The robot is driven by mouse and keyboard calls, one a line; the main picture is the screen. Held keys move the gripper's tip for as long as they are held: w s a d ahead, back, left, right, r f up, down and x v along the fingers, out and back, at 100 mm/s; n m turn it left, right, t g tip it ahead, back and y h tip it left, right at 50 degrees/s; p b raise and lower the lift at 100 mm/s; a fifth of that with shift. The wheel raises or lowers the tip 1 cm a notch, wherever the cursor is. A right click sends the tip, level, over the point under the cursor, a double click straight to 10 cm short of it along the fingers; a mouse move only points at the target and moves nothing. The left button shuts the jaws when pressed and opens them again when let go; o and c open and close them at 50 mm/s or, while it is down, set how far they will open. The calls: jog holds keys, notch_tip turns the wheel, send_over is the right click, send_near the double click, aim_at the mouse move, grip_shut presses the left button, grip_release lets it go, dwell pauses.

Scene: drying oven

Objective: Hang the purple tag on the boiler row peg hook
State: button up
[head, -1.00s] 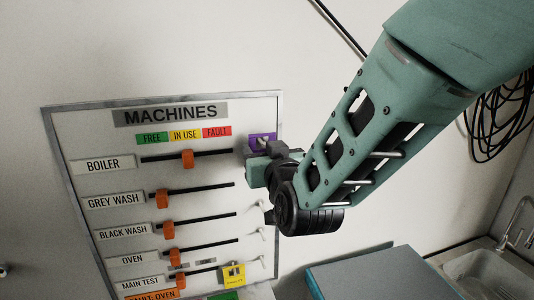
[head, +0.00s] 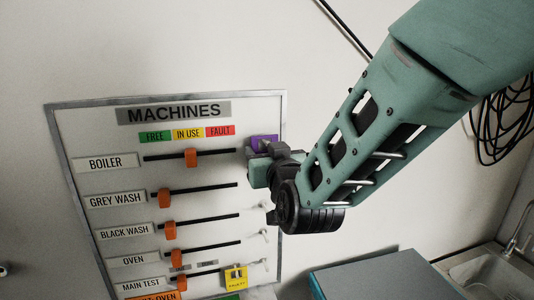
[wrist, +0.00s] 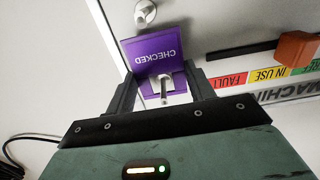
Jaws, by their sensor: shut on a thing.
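The purple tag (head: 257,138), marked CHECKED, is at the right end of the boiler row on the board. It also shows in the wrist view (wrist: 152,48), upside down. My gripper (head: 262,152) is shut on the tag, with a finger at either side of it in the wrist view (wrist: 160,84). A metal peg hook (wrist: 164,90), in line with the boiler slider, shows in front of a pale opening by the tag's edge. It appears to pass through that opening, but the fingers partly hide how the tag sits on it.
The MACHINES board (head: 120,190) has several rows with orange sliders. The grey wash peg (wrist: 145,12) is bare. A yellow FAULT tag (head: 235,279) hangs lower, by the main test row. A grey-topped box (head: 380,278) and a sink (head: 490,272) are at lower right.

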jog(key=o, duration=1)
jog(key=b+v, duration=0.6)
jog(key=v, duration=1.1)
jog(key=s+a+f+n+g+y+b, duration=0.1)
jog(key=s+f+n+g+b, duration=0.15)
jog(key=f+g, duration=0.45)
jog(key=s+a+f+n+g+y+b, duration=0.15)
jog(key=s+f+g, duration=0.25)
jog(key=f, duration=0.6)
jog(key=s+d+f+g+h, duration=0.2)
jog(key=s+d, duration=0.1)
jog(key=d, duration=0.1)
jog(key=s+d+f+g+h+b, duration=0.1)
jog(key=s+d+f+g+h, duration=0.1)
jog(key=s+d+f, duration=0.1)
jog(key=s+d+f+g+h+b, duration=0.1)
jog(key=s+d+f+g+h, duration=0.1)
jog(key=d, duration=0.3)
jog(key=shift+s+f+n+h, duration=0.3)
jog(key=shift+s+f+h, duration=0.15)
jog(key=shift+s+f, duration=0.25)
